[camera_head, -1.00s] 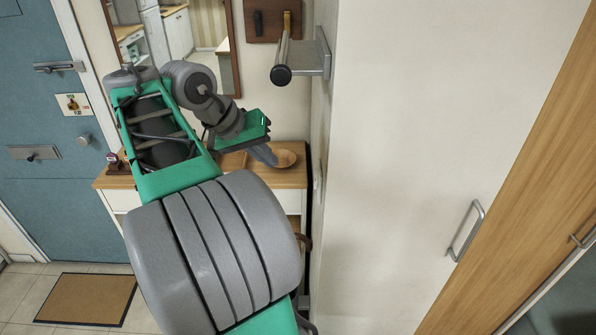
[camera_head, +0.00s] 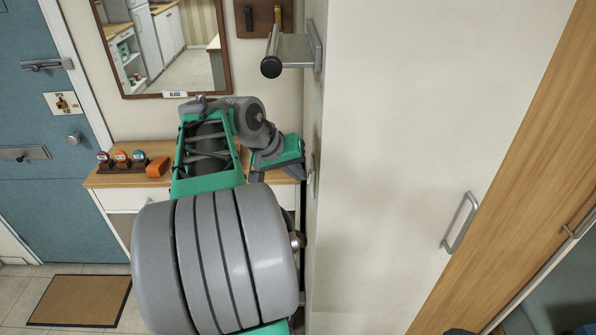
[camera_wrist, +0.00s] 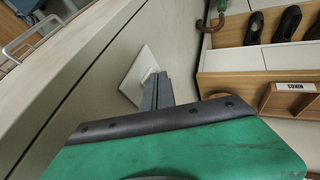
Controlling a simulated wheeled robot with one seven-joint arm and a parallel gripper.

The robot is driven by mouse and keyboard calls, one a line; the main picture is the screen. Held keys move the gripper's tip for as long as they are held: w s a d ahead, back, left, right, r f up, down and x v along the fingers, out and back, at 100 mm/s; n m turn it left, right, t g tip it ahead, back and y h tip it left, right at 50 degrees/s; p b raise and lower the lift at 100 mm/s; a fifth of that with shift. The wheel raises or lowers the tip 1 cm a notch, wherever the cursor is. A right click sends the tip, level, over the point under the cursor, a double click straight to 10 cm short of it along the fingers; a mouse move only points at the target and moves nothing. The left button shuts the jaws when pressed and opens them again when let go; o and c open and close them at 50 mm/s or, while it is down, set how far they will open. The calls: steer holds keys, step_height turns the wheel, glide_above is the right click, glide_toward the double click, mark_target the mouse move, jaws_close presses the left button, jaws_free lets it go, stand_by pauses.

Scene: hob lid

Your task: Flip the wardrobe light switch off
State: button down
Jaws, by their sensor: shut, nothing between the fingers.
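The light switch shows in the wrist view as a white square plate (camera_wrist: 134,77) on the pale side panel. In the head view only a thin edge of it (camera_head: 312,172) shows on the wardrobe's side face. My gripper (camera_wrist: 159,78) is shut and empty, its fingertips right at the plate and overlapping its right part. In the head view my gripper (camera_head: 300,172) is close beside the wardrobe's side. The fingers cover part of the switch, so I cannot tell the rocker's position or whether they touch it.
The wardrobe (camera_head: 400,150) fills the right side, with a bar handle (camera_head: 461,222). A wooden-topped cabinet (camera_head: 110,180) stands behind my arm. A shoe shelf (camera_wrist: 230,85) shows in the wrist view.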

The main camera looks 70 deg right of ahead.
steer(key=shift+s+d+f, duration=0.1)
steer(key=shift+s+f, duration=0.05)
steer(key=shift+f, duration=0.1)
steer(key=shift+r, duration=0.1)
stand_by(0.3)
steer(key=shift+s+r+p, duration=0.1)
steer(key=shift+r+p, duration=0.55)
steer(key=shift+r, duration=0.15)
